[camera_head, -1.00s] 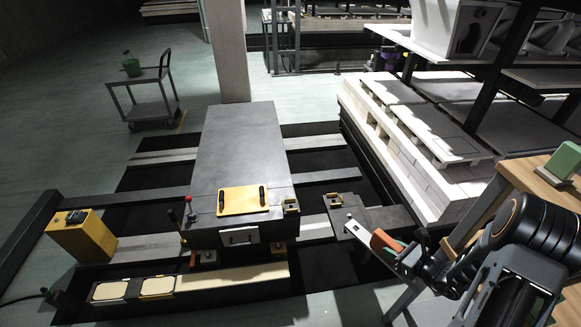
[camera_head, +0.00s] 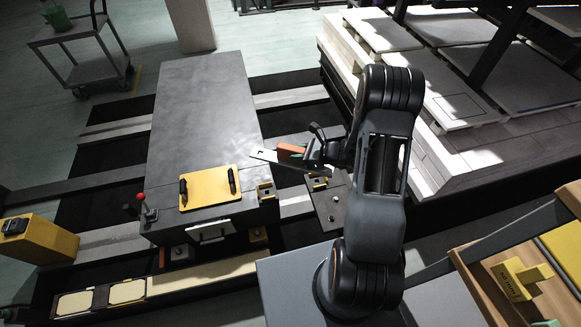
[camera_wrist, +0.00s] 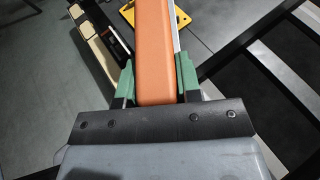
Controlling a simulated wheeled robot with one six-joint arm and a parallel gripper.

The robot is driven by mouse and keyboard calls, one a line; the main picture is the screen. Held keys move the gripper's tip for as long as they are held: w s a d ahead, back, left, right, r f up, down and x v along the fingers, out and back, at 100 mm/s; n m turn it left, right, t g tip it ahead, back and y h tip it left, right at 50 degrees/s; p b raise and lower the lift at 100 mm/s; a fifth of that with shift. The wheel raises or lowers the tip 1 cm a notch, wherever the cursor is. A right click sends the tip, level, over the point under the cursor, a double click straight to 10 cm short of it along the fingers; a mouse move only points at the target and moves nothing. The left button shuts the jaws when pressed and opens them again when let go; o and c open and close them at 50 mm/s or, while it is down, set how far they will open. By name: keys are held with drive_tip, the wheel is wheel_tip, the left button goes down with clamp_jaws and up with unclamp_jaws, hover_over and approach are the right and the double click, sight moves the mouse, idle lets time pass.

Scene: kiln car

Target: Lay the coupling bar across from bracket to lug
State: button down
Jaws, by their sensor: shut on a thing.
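My gripper (camera_head: 308,153) is shut on the orange grip of the coupling bar (camera_head: 264,156). In the wrist view the green fingertips (camera_wrist: 156,80) press both sides of the orange grip, and a thin strip of pale metal shows along its right side. The bar's flat grey end points left in the head view, above the gap between car and plate. I cannot tell which is bracket or lug.
Pale stacked slabs (camera_head: 450,110) stand behind my arm. A wooden bench (camera_head: 500,270) is at the lower right.

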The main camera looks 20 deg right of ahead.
drive_tip(key=w+d+f+n+g+y+b, duration=0.1)
drive_tip(key=w+f+n+g+b, duration=0.1)
drive_tip(key=f+b, duration=0.6)
drive_tip(key=w+f+n+g+y+b, duration=0.1)
drive_tip(key=w+f+n+g+b, duration=0.2)
drive_tip(key=f+b, duration=0.4)
drive_tip(key=n+g+b, duration=0.1)
drive_tip(key=g+b, duration=0.1)
drive_tip(key=b, duration=0.7)
drive_tip(key=shift+w+d+f, duration=0.25)
drive_tip(key=shift+d+f, duration=0.1)
drive_tip(key=shift+d, duration=0.05)
drive_tip(key=shift+d+r+p, duration=0.15)
drive_tip(key=shift+p, duration=0.4)
wheel_tip(320, 180, down, 6)
drive_tip(key=b, duration=0.2)
drive_tip(key=shift+f, duration=0.2)
drive_tip(key=shift+f+b, duration=0.8)
drive_tip(key=shift+f, duration=0.55)
drive_tip(key=shift+c, duration=2.4)
unclamp_jaws()
drive_tip(key=shift+f, duration=0.1)
